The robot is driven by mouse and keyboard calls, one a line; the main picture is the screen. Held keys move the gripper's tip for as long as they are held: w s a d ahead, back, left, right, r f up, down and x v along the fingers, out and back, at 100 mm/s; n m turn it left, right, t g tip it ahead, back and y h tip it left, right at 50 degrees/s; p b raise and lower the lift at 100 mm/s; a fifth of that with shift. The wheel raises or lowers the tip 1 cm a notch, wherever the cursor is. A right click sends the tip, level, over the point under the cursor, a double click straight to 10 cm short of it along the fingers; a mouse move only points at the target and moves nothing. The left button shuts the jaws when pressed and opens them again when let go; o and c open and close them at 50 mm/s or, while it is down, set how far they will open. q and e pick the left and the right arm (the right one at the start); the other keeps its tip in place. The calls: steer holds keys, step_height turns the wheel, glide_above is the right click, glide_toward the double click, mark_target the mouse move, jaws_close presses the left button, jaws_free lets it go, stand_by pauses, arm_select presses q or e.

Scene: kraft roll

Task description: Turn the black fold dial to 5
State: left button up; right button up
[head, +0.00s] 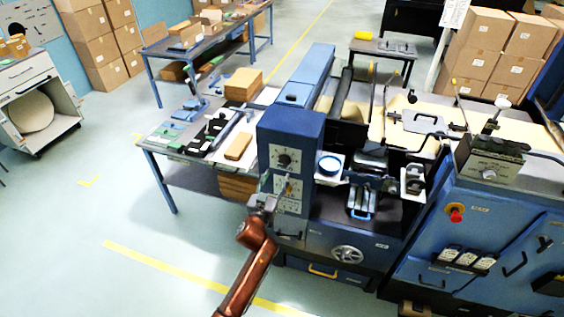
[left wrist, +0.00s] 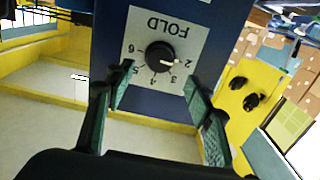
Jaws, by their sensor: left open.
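The black fold dial (left wrist: 160,55) is a round knob on a white panel marked FOLD, which appears upside down in the left wrist view. Its white pointer mark faces right, close to the number 2. The 5 lies to the knob's lower left there. In the head view the dial (head: 284,160) appears to be the upper one on the blue cabinet. My left gripper (left wrist: 158,78) is open, its green-padded fingers on either side of the knob's view, apart from it. In the head view my left gripper (head: 264,198) is beside the cabinet's front, lower left of the dial. My right gripper is not seen.
A second panel (head: 289,189) sits below the dial on the blue cabinet (head: 291,126). A handwheel (head: 347,254) is lower right. A table (head: 171,148) with tools and boxes stands left of the cabinet. The floor at front left is clear.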

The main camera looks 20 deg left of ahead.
mark_target(283, 164)
arm_select(q)
steer(key=w, duration=0.7)
steer(key=shift+w+d+r, duration=0.1)
steer(key=shift+w+d, duration=0.05)
steer(key=shift+w, duration=0.25)
steer(key=c, duration=1.1)
